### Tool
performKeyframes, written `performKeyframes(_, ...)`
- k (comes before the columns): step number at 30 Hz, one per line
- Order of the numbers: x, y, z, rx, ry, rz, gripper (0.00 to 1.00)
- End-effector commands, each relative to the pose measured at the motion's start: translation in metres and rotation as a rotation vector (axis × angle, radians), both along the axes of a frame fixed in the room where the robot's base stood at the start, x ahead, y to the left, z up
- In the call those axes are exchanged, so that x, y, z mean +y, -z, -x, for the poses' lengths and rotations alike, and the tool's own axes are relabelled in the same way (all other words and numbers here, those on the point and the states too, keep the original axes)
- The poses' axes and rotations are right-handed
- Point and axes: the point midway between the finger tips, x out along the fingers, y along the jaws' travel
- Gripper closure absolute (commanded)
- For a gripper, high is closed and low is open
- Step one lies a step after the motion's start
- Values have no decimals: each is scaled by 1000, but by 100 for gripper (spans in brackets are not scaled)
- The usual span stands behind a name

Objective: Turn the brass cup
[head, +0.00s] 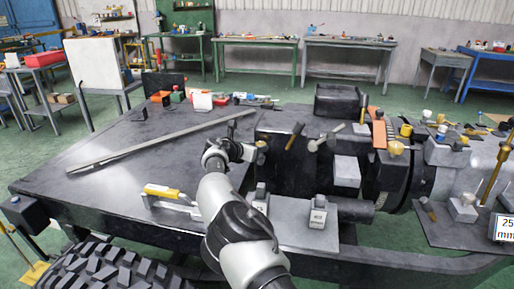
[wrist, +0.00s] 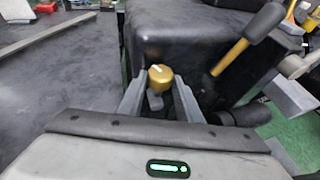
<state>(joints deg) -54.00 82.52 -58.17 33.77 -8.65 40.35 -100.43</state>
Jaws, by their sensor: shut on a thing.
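A small brass cup (wrist: 160,76) with a pale mark on its top stands between the two fingers of my gripper (wrist: 158,88) in the wrist view. The fingers are shut on it from left and right. In the head view my gripper (head: 250,151) is at the left end of the dark machine body, and a bit of the brass cup (head: 261,144) shows at its tip. The cup's lower part and what it sits on are mostly hidden by the fingers.
In the head view a long grey bar (head: 160,142) and a yellow-handled tool (head: 165,192) lie on the dark bench (head: 110,185). Another brass piece (head: 396,148) stands farther right.

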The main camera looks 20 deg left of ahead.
Motion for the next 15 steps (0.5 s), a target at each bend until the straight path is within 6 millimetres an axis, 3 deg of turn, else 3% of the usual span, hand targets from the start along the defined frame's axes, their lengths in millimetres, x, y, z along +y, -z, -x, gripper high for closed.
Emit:
performKeyframes(1,1,1,1,2,-1,-2,91)
performKeyframes(2,1,1,1,2,-1,-2,67)
performKeyframes(5,1,1,1,2,-1,-2,50)
performKeyframes(15,1,-1,2,1,-2,-1,50)
